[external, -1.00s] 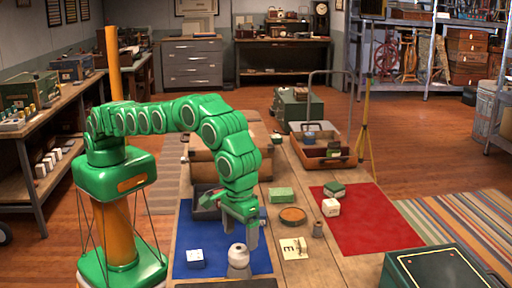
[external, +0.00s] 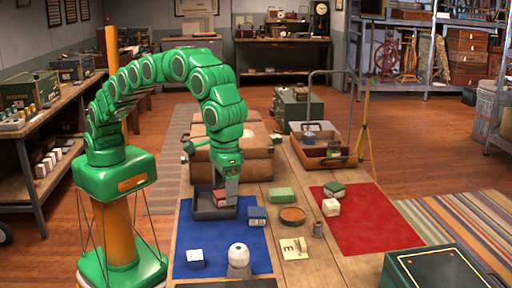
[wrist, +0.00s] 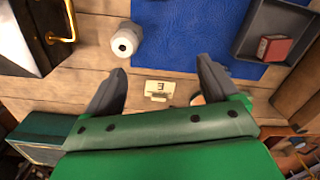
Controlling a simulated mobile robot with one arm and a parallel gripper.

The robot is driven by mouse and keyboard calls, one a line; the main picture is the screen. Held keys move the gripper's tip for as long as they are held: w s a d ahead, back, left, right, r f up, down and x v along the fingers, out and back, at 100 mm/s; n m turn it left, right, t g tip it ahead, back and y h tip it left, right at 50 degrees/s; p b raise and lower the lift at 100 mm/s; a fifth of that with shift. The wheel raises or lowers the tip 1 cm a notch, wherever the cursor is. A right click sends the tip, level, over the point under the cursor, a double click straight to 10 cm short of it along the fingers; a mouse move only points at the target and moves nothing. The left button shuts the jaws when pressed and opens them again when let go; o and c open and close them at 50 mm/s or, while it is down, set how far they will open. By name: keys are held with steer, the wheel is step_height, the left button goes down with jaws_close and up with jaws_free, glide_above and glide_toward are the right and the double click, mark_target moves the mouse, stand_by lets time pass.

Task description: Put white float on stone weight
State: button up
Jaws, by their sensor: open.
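The white float (external: 238,249) is a rounded white piece with a dark hole in its top. It sits on the grey stone weight (external: 238,270) near the front edge of the blue mat. In the wrist view the float (wrist: 124,43) and weight (wrist: 132,30) show at the upper left, outside my fingers. My gripper (external: 228,198) is open and empty, raised above the table and farther back than the float. Its spread fingers also show in the wrist view (wrist: 162,68), with nothing held between them.
A grey tray (external: 203,214) with a red block (external: 221,197) stands behind, below my gripper. The red mat (external: 370,225) is mostly clear.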

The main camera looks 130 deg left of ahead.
steer(key=s+a+r+m, duration=0.2)
steer(key=s+r, duration=0.2)
steer(key=s, duration=0.6)
steer(key=s+a+r+m, duration=0.2)
steer(key=s+r+m, duration=0.1)
steer(key=s, duration=0.6)
steer(key=s+a+r+m, duration=0.15)
steer(key=s+r, duration=0.25)
steer(key=s, duration=0.6)
steer(key=s+a+f+m, duration=0.1)
steer(key=s+f+m, duration=0.2)
steer(key=s, duration=1.2)
steer(key=s+a+f+m+g, duration=0.1)
steer(key=s+f+m, duration=0.2)
steer(key=s, duration=1.3)
steer(key=shift+s+a, duration=0.15)
steer(key=shift+a, duration=0.1)
